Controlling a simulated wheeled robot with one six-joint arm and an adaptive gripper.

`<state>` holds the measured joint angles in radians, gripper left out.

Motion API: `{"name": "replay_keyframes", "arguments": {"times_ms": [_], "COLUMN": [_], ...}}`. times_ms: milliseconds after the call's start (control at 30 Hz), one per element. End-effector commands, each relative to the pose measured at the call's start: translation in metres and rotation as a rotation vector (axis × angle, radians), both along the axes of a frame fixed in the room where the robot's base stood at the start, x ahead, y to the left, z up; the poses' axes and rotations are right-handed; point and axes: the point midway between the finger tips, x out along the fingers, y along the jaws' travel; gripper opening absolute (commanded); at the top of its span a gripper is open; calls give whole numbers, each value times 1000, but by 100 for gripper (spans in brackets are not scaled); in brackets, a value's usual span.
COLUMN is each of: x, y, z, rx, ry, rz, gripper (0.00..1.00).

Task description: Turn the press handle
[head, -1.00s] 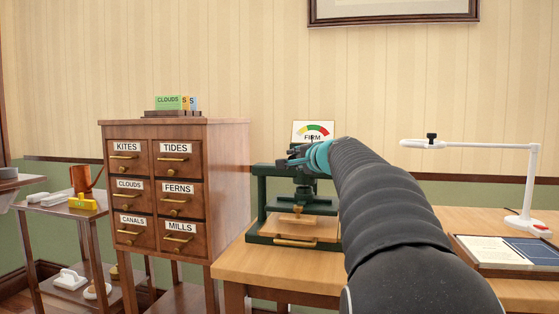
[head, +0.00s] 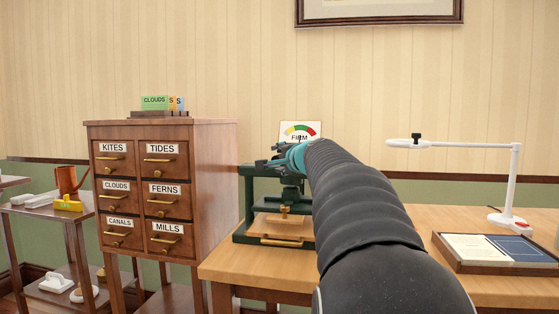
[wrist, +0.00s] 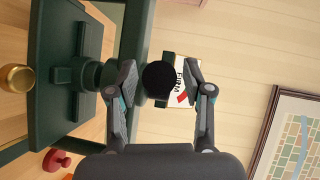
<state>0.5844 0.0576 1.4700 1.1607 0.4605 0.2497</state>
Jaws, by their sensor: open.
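The dark green press (head: 244,200) stands on the wooden table, with a brown board under its plate. In the wrist view its frame (wrist: 122,35) fills the left side. A round black knob (wrist: 158,80), which looks like the handle's end, lies between my fingertips. My gripper (wrist: 160,76) is open, one finger on each side of the knob; I cannot tell whether either touches it. In the head view my gripper (head: 268,162) is at the top of the press, and my arm hides the right part of the press and its handle.
A gauge card reading FIRM (head: 300,131) stands behind the press. A drawer cabinet (head: 215,170) is close on the left. A white lamp (head: 514,180) and a framed board (head: 500,250) are on the table's right. A trolley (head: 85,215) stands far left.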

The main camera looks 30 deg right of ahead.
Motion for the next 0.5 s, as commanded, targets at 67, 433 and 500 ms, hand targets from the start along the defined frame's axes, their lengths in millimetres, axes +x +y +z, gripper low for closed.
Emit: {"name": "replay_keyframes", "arguments": {"times_ms": [67, 433, 500], "x": [-5, -69, -81], "y": [1, 11, 13], "z": [2, 11, 12], "rx": [-1, -2, -2], "ry": [-2, -2, -1], "rz": [-1, -3, -3], "gripper": [51, 51, 51]}}
